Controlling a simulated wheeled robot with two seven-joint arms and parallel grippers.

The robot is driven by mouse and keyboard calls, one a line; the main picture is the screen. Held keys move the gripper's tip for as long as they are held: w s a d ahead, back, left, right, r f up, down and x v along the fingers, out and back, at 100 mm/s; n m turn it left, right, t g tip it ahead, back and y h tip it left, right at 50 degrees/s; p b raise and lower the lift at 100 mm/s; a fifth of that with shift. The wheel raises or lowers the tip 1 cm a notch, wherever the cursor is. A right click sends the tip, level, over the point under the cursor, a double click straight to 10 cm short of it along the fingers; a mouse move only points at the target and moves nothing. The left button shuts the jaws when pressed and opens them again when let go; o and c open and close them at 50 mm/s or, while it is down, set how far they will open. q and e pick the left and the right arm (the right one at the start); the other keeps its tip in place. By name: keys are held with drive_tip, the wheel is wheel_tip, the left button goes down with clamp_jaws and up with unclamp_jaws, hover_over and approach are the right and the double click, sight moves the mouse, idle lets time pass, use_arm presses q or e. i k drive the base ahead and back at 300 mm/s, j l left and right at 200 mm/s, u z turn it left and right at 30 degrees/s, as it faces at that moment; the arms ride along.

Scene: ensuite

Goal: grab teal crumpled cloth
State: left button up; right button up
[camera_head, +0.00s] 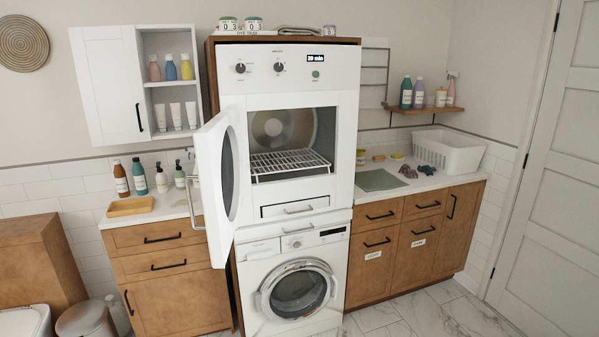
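A small dark teal crumpled cloth (427,170) lies on the right countertop, just in front of the white basket. A mauve crumpled cloth (408,171) lies close to its left. Neither of my grippers shows in the head view, so I cannot see whether they are open or shut.
A white basket (462,152) stands behind the teal cloth at the right. A flat grey-green mat (379,180) lies left of the cloths. The upper machine's door (217,190) stands open to the left. A wooden shelf (431,110) with bottles hangs above. The floor in front of the right cabinet (390,232) looks clear.

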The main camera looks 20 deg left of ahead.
sight(426, 168)
drive_tip(key=j+u, duration=0.25)
drive_tip(key=j, duration=1.9)
drive_tip(key=z, duration=0.4)
drive_tip(key=i+l+z, duration=0.25)
drive_tip(key=i, duration=0.2)
drive_tip(key=i+l+z, duration=0.25)
drive_tip(key=i, duration=0.2)
drive_tip(key=i+z, duration=0.25)
drive_tip(key=i, duration=0.2)
